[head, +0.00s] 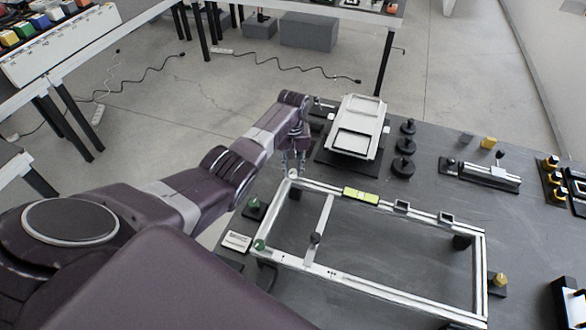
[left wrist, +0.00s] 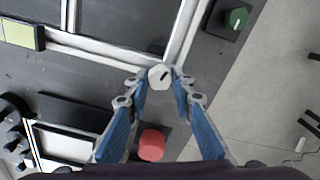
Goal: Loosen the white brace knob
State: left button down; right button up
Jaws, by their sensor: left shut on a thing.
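The white brace knob (head: 292,173) sits at the far left corner of the silver chassis frame (head: 479,272). In the left wrist view the knob (left wrist: 160,77) is a pale faceted disc with a dark slot mark. My left gripper (head: 293,166) reaches down over that corner. In the left wrist view its two blue-sided fingers (left wrist: 160,80) close in on opposite sides of the knob, and it is shut on the knob. The knob's underside is hidden. My right gripper is in neither view.
A green knob (head: 254,203) stands left of the frame, and a yellow one (head: 501,280) at its right. A red round piece (left wrist: 152,145) lies near the gripper in the wrist view. A white tray (head: 358,128) and black round pieces (head: 403,165) stand behind the frame.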

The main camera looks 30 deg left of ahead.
aim_at(293, 171)
pick_arm(q)
jog(key=c, duration=1.7)
grip_release()
jog(key=shift+o, duration=0.2)
jog(key=shift+r, duration=0.1)
notch_tip(293, 171, up, 12)
